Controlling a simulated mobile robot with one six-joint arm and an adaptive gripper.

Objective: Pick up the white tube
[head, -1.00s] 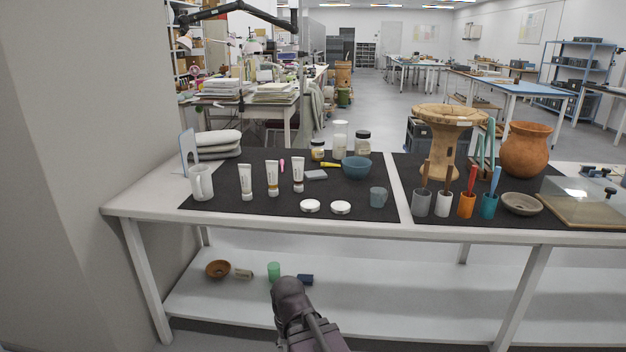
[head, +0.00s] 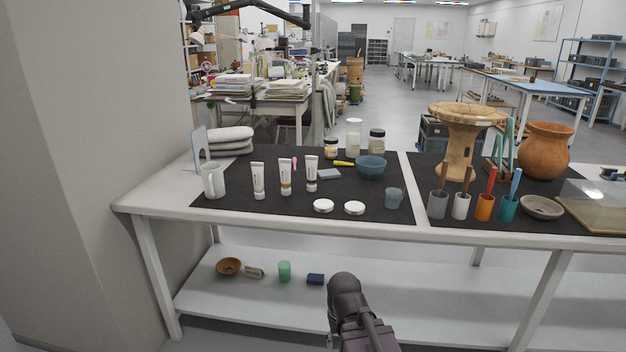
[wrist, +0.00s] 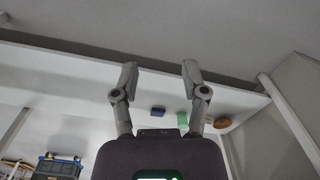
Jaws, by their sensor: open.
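Three white tubes stand upright on the black mat in the head view: a left tube (head: 258,180), a middle tube (head: 285,177) with a brownish band, and a right tube (head: 311,174) with a dark band. I cannot tell which one the task names. In the wrist view my gripper (wrist: 159,73) is open, its two fingers apart with nothing held between them. The fingertips are hidden in the head view, where my arm shows low in front of the table. The tubes are not in the wrist view.
Around the tubes are a white mug (head: 212,181), white lids (head: 323,206), a grey block (head: 329,174) and a blue bowl (head: 370,167). The lower shelf (head: 240,300) holds a brown bowl (head: 229,266), a green cup (head: 285,271) and a dark blue box (head: 315,279).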

